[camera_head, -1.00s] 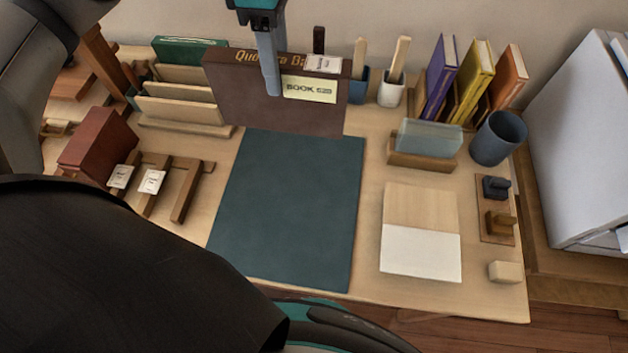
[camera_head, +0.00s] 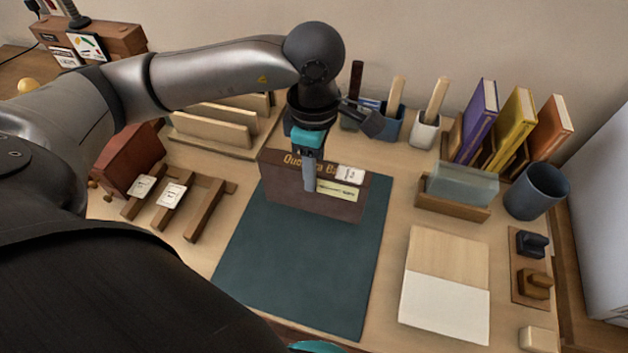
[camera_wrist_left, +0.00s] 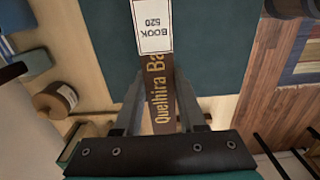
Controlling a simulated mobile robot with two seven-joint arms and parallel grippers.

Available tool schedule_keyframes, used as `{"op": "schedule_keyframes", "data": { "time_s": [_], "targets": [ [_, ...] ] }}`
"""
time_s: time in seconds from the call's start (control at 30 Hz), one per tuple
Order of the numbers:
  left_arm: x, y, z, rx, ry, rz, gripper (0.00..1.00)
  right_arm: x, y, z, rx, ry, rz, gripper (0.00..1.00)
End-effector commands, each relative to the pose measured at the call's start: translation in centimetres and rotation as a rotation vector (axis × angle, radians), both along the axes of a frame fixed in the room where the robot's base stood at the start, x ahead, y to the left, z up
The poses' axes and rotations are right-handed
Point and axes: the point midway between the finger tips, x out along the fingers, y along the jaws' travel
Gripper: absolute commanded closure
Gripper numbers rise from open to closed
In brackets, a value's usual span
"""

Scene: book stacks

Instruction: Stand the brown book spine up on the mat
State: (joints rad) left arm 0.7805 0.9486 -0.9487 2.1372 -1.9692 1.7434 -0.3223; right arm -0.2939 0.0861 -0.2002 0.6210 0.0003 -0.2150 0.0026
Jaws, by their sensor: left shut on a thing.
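The brown book (camera_head: 279,188) is upright at the far end of the dark teal mat (camera_head: 290,270), its broad cover facing me. Its spine is up, with gold lettering and a white label; a yellow label is on the cover. In the left wrist view the spine of the brown book (camera_wrist_left: 160,90) runs between my fingers. My left gripper (camera_head: 309,178) comes down from above and is shut on the book across its thickness. I cannot tell whether the lower edge touches the mat. My right gripper is not in view.
A wooden slotted rack (camera_head: 215,128) stands behind left, beside a red-brown box (camera_head: 130,160). Pen cups, upright books (camera_head: 478,120), a card holder (camera_head: 452,198) and a blue-grey cup (camera_head: 537,190) stand to the right. The near part of the mat is clear.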

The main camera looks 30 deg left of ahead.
Motion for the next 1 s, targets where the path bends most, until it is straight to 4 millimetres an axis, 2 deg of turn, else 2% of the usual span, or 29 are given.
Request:
{"op": "schedule_keyframes", "data": {
  "time_s": [0.27, 0.47, 0.7, 0.73, 1.0],
  "targets": [
    [0.0, 0.0, -3.7, -0.001, 0.000, 0.000, 1.00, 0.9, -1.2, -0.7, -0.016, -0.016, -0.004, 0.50],
    [0.0, 0.0, -3.7, -0.001, -0.002, -0.001, 1.00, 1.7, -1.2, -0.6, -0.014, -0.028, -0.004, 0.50],
    [0.0, 0.0, -4.1, -0.001, -0.002, -0.001, 1.00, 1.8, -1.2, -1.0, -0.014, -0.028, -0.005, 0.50],
    [0.0, 0.0, -4.1, 0.000, 0.001, 0.000, 0.58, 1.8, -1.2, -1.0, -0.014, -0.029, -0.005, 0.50],
    [0.0, 0.0, -4.1, 0.001, 0.001, 0.000, 0.30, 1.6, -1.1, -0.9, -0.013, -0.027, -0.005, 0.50]
  ]
}}
